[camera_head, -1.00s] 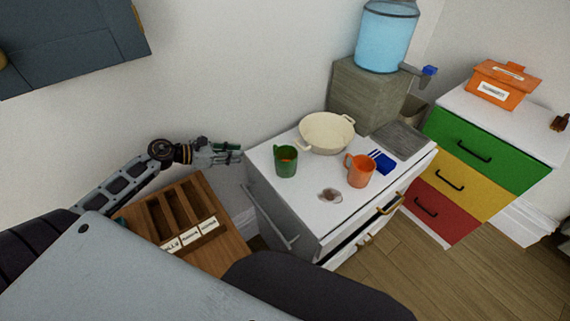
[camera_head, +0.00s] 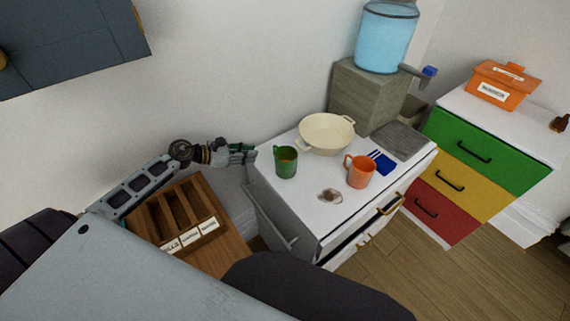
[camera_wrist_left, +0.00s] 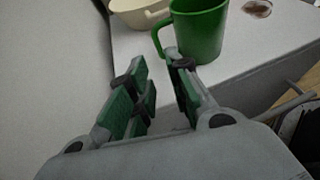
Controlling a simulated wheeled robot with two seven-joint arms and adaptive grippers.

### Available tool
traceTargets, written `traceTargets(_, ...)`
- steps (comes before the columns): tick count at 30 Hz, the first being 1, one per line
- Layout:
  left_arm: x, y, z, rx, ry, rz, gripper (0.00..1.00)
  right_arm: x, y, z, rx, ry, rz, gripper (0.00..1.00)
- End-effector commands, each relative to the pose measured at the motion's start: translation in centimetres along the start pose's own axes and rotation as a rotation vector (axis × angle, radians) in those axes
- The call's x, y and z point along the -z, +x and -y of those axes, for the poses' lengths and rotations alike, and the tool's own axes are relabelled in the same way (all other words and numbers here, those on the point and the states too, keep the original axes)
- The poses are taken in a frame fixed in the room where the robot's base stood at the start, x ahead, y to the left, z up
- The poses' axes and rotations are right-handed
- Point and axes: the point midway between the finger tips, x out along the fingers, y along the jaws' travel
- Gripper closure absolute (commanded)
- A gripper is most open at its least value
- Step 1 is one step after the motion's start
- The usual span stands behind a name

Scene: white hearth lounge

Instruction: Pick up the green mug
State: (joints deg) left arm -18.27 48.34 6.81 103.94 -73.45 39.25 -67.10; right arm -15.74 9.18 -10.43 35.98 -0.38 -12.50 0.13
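The green mug (camera_head: 287,164) stands upright near the left end of the white cabinet top (camera_head: 304,189). In the left wrist view the mug (camera_wrist_left: 203,32) is just ahead of the fingers, its handle turned toward them. My left gripper (camera_head: 251,153) is at the cabinet's left edge, to the left of the mug. Its fingers (camera_wrist_left: 160,72) are apart with nothing between them, and they look clear of the mug's body; whether one fingertip touches the handle I cannot tell. My right gripper is not in view.
A cream pot (camera_head: 326,135) stands behind the mug. An orange mug (camera_head: 360,172), a blue item (camera_head: 382,163) and a brown stain (camera_head: 330,196) are to the right. A wooden sorter box (camera_head: 222,254) is below my left arm. A water dispenser (camera_head: 385,42) is at the back.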

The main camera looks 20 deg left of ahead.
Motion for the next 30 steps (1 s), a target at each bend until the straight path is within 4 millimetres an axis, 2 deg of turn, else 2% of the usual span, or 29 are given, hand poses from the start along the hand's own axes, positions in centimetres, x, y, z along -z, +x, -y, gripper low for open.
traceTargets(13, 0.0, 2.8, 0.0, 0.0, -0.002, 0.001, 0.8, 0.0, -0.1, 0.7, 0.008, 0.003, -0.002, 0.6)
traceTargets(21, 0.0, 3.2, 0.0, 0.0, -0.001, 0.0, 0.8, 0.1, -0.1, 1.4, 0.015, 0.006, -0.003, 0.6)
traceTargets(30, -0.1, 3.3, 0.0, 0.0, -0.001, 0.0, 0.8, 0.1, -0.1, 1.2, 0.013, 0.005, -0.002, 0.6)
